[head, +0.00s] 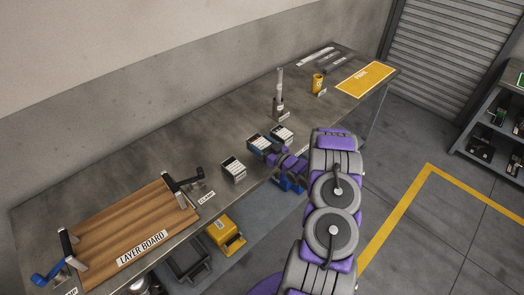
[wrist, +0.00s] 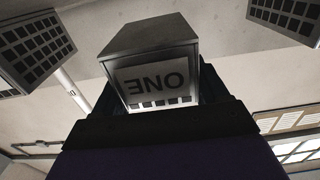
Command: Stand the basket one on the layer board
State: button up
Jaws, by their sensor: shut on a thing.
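The basket one (head: 257,143) is a small box with a dark grid face, in the middle of a row of similar baskets on the grey bench. In the wrist view the basket one (wrist: 152,82) shows a label reading ONE, upside down. My gripper (head: 268,149) is shut on it from the front side of the bench; the dark jaws (wrist: 160,105) flank it in the wrist view. I cannot tell whether its base touches the bench. The layer board (head: 125,222) is a bare wooden board at the left end of the bench.
Another basket (head: 233,171) stands to the left and one (head: 281,134) to the right, both close. A black clamp (head: 183,183) sits at the board's right edge; a blue-handled clamp (head: 62,262) is at its left. A tall grey tool (head: 279,95) stands behind.

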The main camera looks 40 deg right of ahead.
jog(key=shift+w+f+b, duration=0.1)
jog(key=shift+f+b, duration=0.3)
jog(key=shift+f, duration=1.1)
jog(key=shift+f, duration=0.15)
jog(key=o, duration=1.4)
jog(key=shift+f, duration=0.1)
